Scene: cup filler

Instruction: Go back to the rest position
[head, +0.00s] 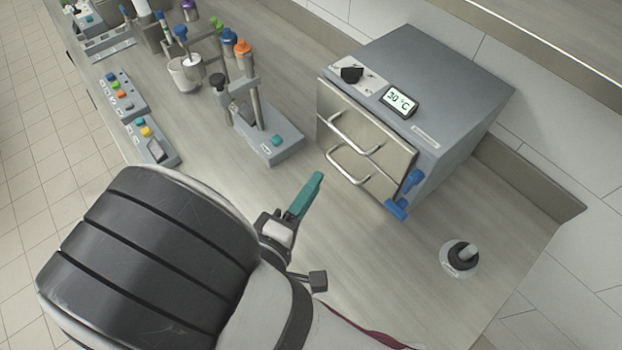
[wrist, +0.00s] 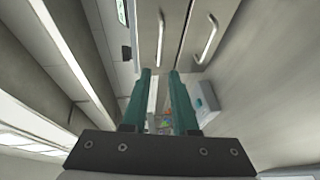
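My gripper (head: 314,181) is above the worktop (head: 350,262), in front of the grey heating cabinet (head: 440,85) and apart from it. Its teal fingers line up in the head view, so only one shows clearly. In the wrist view my gripper (wrist: 160,74) has two teal fingers with a clear gap between them and nothing held. The cabinet's steel front with its bar handles shows beyond the fingertips. No separate rest position marker is visible.
A grey stand with a post (head: 268,135) stands left of the cabinet. Blue latches (head: 398,207) stick out at the cabinet's lower corner. A round black-and-white knob base (head: 461,257) is at right. Button boxes (head: 150,142) line the left edge.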

